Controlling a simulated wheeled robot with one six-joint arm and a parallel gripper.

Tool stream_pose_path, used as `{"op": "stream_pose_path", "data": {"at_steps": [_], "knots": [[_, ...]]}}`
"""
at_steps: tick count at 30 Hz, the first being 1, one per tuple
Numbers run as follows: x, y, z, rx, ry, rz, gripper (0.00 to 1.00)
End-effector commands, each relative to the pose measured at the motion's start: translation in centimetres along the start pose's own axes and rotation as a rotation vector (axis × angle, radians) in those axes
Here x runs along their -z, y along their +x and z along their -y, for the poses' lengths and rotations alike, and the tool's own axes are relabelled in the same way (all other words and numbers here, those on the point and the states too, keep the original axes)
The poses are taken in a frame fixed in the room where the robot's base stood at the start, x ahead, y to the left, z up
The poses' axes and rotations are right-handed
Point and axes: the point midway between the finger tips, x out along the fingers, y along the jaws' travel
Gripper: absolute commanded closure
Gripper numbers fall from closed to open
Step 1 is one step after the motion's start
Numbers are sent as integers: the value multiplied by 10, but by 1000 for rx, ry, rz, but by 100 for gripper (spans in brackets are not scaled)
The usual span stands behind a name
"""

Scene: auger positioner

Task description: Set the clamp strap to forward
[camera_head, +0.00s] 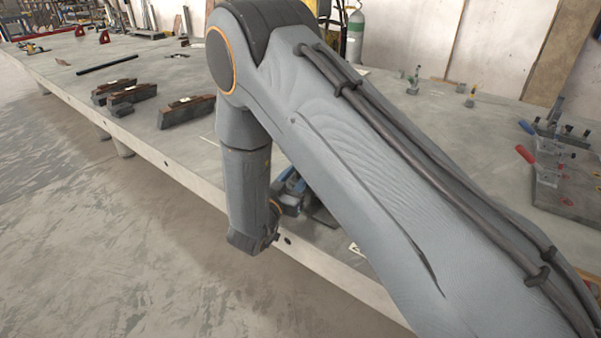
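I cannot pick out the clamp strap with certainty. A blue and dark metal device (290,190) sits near the front edge of the bench, partly hidden behind my arm. I cannot tell whether the strap is on it. My arm crosses the middle of the view and bends down to a wrist in front of the bench edge, just left of that device. My gripper's fingers do not show.
The long grey workbench (330,240) runs from upper left to lower right. Dark blocks (187,110) lie on its left part. A green cylinder (355,38) stands behind. Floor in front is clear.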

Motion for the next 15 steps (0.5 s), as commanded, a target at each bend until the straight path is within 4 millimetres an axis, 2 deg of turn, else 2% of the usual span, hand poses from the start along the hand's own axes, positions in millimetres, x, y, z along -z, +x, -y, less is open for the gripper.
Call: {"op": "stream_pose_path", "data": {"at_steps": [9,15], "knots": [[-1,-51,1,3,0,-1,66],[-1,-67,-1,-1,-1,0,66]]}}
